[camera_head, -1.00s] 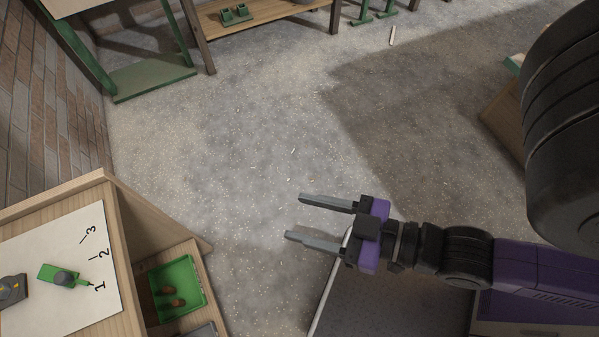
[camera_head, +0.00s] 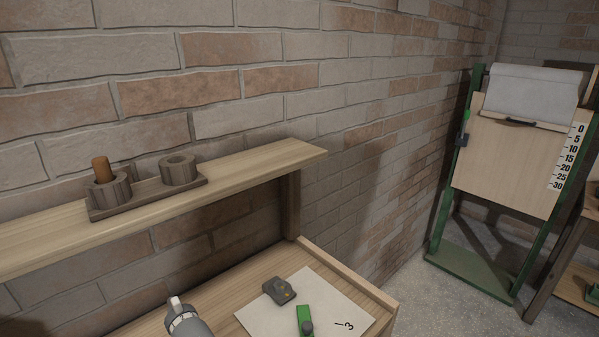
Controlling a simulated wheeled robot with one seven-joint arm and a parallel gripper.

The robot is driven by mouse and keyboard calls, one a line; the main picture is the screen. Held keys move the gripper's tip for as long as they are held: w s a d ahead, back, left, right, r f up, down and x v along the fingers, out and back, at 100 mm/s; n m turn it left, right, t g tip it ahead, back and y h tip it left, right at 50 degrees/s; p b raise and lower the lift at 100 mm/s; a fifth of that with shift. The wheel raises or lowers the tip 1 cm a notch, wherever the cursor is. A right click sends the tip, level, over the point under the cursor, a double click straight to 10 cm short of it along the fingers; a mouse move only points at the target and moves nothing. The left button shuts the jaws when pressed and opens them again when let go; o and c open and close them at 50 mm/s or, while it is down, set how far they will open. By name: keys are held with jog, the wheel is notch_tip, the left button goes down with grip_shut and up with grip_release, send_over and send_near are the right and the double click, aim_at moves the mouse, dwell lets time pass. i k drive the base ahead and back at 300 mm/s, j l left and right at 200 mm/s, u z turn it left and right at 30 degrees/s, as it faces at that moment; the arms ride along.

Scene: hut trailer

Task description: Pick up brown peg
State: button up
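The brown peg (camera_head: 102,168) stands nearly upright in the left of two round wooden holders, with its upper part showing and its lower part hidden inside. The left holder (camera_head: 109,190) and the empty-looking right holder (camera_head: 179,171) sit on a dark wooden base (camera_head: 150,197). The base rests on a wooden shelf (camera_head: 250,166) along the brick wall.
A green-framed board (camera_head: 505,155) stands at the right.

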aim_at(101, 166)
jog(key=u, duration=1)
